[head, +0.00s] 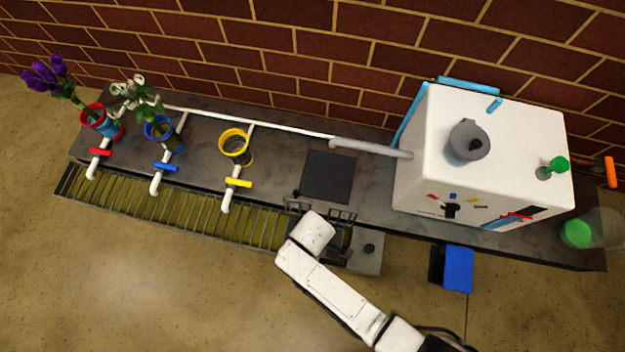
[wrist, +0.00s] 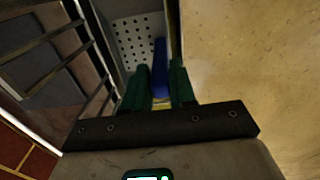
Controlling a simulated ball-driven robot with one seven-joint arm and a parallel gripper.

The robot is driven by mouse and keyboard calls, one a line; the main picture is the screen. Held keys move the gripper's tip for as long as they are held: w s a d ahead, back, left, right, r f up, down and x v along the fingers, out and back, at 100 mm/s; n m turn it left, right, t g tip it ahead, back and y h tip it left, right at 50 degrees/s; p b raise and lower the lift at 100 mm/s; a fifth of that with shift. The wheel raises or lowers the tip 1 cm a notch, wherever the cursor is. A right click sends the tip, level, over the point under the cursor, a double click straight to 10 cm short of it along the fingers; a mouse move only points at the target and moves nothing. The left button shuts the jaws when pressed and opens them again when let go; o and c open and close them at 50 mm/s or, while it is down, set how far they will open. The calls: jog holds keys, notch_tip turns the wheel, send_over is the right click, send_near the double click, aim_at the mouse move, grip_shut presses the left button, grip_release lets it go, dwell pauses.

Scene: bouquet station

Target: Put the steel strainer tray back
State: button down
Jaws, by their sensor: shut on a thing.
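The steel strainer tray (wrist: 134,42) is a grey plate with rows of round holes in the wrist view. Its blue handle (wrist: 160,66) points toward me. My gripper (wrist: 160,88) has green fingers on both sides of the handle and is shut on it. The tray appears to lie between a barred rack and a pale edge; I cannot tell whether it is fully seated. In the head view my gripper (head: 334,247) is at the right end of the grated trough (head: 150,215), and my arm hides most of the tray.
A barred metal rack (wrist: 58,42) stands close on the left. On the counter (head: 300,155) are red, blue and yellow cups with matching taps, some holding flowers. A white machine (head: 480,160) stands to the right, with a blue box (head: 457,268) below its front. The floor in front is clear.

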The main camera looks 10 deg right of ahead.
jog(key=shift+f+b, duration=0.85)
jog(key=shift+f, duration=1.15)
jog(key=c, duration=0.9)
grip_release()
notch_tip(320, 180, up, 12)
jog(key=p, duration=0.6)
jog(key=shift+p, duration=0.4)
